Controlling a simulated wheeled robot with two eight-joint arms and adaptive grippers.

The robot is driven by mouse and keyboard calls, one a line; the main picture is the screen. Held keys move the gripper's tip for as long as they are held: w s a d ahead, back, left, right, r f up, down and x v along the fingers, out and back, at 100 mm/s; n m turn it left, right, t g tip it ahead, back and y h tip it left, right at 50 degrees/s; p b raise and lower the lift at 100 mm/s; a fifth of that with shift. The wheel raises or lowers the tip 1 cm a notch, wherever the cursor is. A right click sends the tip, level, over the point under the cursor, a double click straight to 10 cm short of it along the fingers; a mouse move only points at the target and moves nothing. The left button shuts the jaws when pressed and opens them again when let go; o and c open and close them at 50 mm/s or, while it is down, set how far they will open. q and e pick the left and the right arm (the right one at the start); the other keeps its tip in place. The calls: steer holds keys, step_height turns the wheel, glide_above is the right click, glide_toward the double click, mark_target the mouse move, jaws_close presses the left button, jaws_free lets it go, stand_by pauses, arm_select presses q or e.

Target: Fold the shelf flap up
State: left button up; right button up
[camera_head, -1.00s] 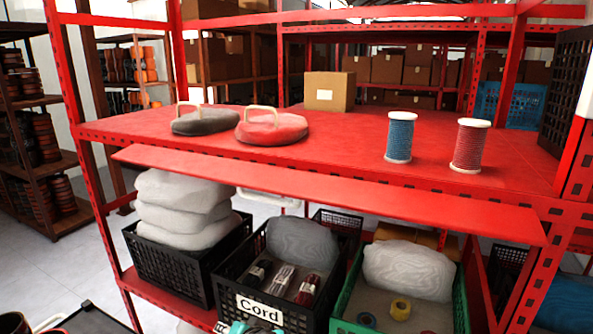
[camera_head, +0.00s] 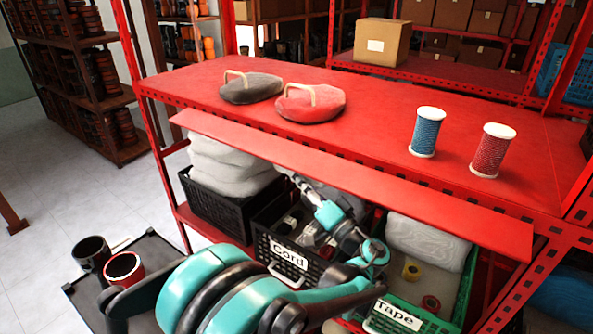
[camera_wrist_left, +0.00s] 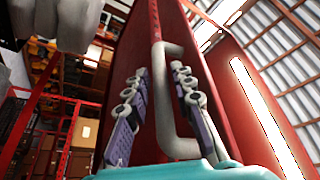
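The shelf flap (camera_head: 400,200) is a long red board along the front edge of the red shelf. It juts out toward me a little below the shelf top. My left gripper (camera_head: 300,184) is just under the flap, above the cord crate. In the left wrist view a pale C-shaped handle (camera_wrist_left: 164,105) stands beside red panel surfaces. My left gripper (camera_wrist_left: 159,72) is open, with one finger on each side of the handle's bar and gaps showing. The handle is hidden in the head view. My right gripper is out of view.
On the shelf top (camera_head: 360,120) stand a black pad (camera_head: 250,90), a red pad (camera_head: 312,106), a blue spool (camera_head: 426,132) and a red spool (camera_head: 492,150). Below are a black cord crate (camera_head: 262,246) and a green tape crate (camera_head: 455,304). Red uprights flank the shelf.

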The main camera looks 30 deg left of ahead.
arm_select(q)
steer(key=shift+x, duration=1.15)
steer(key=shift+d, duration=0.1)
jaws_close()
